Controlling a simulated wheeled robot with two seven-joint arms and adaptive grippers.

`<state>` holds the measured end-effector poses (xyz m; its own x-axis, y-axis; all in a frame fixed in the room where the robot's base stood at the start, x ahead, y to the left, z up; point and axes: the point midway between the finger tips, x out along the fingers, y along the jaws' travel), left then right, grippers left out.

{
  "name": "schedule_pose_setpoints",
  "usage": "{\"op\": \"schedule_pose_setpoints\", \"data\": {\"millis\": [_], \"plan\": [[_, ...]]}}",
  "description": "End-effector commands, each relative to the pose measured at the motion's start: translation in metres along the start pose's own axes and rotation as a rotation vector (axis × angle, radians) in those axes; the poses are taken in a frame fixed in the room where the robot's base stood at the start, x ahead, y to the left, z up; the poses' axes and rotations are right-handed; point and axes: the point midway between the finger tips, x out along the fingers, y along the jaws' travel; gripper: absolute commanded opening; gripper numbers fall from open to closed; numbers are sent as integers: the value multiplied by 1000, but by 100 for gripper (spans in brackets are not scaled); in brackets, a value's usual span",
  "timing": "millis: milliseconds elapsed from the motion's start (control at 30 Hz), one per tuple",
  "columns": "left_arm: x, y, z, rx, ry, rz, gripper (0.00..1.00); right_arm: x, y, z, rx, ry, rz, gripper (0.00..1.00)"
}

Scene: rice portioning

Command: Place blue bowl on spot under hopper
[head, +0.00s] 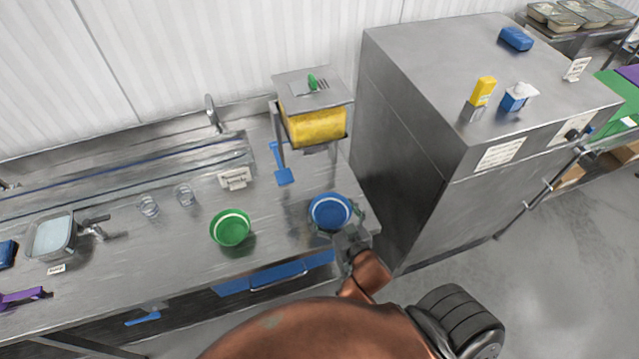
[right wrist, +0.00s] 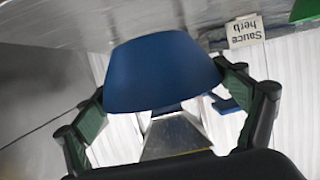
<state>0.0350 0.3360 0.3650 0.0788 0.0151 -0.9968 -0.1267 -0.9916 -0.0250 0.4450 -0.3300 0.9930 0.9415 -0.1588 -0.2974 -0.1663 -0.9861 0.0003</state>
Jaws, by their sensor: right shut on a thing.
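The blue bowl (head: 330,211) is near the counter's front right edge, in front of the hopper (head: 318,127), and looks upright. My right gripper (head: 347,229) is shut on the bowl from its front right side. In the right wrist view the blue bowl (right wrist: 163,75) fills the space between the two green-padded fingers. I cannot tell whether the bowl touches the counter. The hopper is a yellow-filled box on metal legs. No marked spot under it can be made out. My left gripper is not in view.
A green bowl (head: 231,228) stands left of the blue bowl. A blue utensil (head: 283,175) lies by the hopper's left leg, near a label card (head: 235,178). Two clear glasses stand farther left. A tall steel cabinet (head: 410,130) borders the counter on the right.

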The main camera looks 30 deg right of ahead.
Motion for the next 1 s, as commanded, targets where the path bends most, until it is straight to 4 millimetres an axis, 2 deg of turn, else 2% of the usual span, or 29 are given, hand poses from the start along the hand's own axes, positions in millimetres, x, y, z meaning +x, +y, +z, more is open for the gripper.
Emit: {"op": "schedule_pose_setpoints", "data": {"millis": [33,167,700,833,1000], "plan": [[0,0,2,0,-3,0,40,3,9,2,5,0,13,62],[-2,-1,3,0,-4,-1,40,18,19,-1,9,5,24,62],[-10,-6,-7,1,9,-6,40,146,22,-41,9,3,25,62],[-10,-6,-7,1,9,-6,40,166,23,-46,8,2,25,62],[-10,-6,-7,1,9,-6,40,176,24,-47,10,1,26,62]]}}
